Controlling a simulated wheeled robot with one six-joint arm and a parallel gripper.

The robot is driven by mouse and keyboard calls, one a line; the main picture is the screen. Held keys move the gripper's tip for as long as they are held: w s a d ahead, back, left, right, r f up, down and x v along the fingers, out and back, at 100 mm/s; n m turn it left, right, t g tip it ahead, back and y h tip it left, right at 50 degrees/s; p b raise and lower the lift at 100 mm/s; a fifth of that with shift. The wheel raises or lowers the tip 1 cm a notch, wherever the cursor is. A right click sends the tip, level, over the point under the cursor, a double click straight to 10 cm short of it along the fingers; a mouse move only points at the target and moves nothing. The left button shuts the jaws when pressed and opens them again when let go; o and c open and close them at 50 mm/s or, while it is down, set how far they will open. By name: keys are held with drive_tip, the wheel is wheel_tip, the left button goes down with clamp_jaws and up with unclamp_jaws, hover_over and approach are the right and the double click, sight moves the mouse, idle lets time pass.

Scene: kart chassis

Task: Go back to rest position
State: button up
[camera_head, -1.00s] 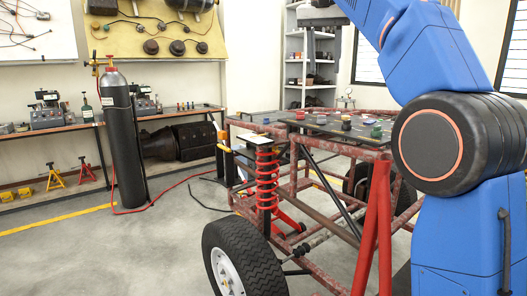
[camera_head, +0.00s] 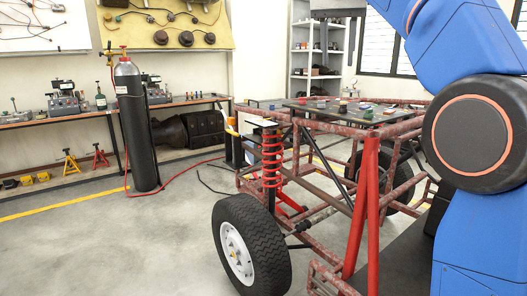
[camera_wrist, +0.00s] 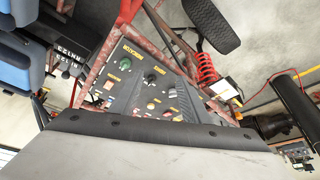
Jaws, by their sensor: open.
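My gripper (camera_head: 338,42) shows at the top of the head view, in front of the grey shelf. It is a dark crossbar with thin fingers hanging down apart, empty. My blue arm rises at the right and covers part of the scene. The kart chassis (camera_head: 365,194) of red-brown tubes stands below and left of my arm. A dark panel (camera_head: 322,113) with coloured knobs lies on top of it, with my gripper well above. The panel (camera_wrist: 137,83) also shows in the wrist view.
A black wheel (camera_head: 252,243) and a red spring (camera_head: 271,158) are at the chassis's near left. A gas cylinder (camera_head: 136,125) with a red hose stands by the wall bench (camera_head: 75,114). Yellow and red jack stands are on the floor. Open floor (camera_head: 120,245) lies at the left.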

drive_tip(key=s+d+f+n, duration=0.1)
drive_tip(key=s+d+f, duration=0.2)
drive_tip(key=s+f, duration=0.9)
drive_tip(key=s+d+f+n+y, duration=0.1)
drive_tip(key=s+d+f+n, duration=0.1)
drive_tip(key=s+f, duration=1)
drive_tip(key=s+d+f+n, duration=0.1)
drive_tip(key=s+d+f, duration=0.3)
drive_tip(key=s+f, duration=0.7)
wheel_tip(320, 180, down, 13)
drive_tip(key=shift+s+f+t+y, duration=0.2)
drive_tip(key=shift+s+t+y, duration=0.1)
drive_tip(key=shift+s+y, duration=0.1)
drive_tip(key=shift+d, duration=0.1)
